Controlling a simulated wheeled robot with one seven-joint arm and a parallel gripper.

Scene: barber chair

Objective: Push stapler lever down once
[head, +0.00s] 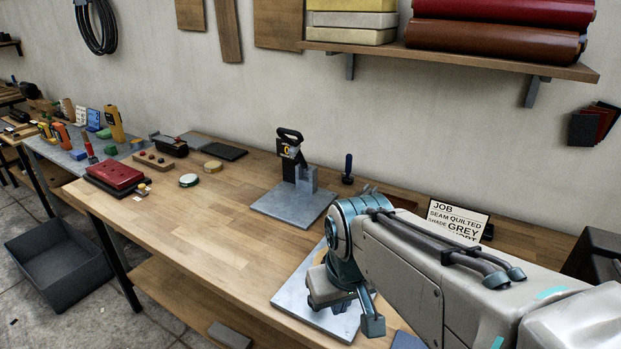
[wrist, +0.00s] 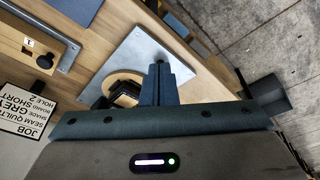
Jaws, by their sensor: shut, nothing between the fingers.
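A black hand tool with a yellow mark, which looks like the stapler (head: 286,151), stands upright in a grey bracket on a grey base plate (head: 268,207). A black looped handle, perhaps its lever (head: 291,134), is at its top. My gripper (head: 373,325) is to the front right of it, apart from it, low over a second pale grey plate (head: 292,297). In the wrist view my gripper (wrist: 160,68) has its fingers together and empty above that plate (wrist: 140,48). A black object (wrist: 126,92) on a round tan piece is partly hidden behind the hand.
A job sign (head: 457,219) and a dark blue-handled tool (head: 348,168) stand along the back. A red box (head: 115,177) and small items lie at the left. A shelf (head: 450,60) overhangs behind.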

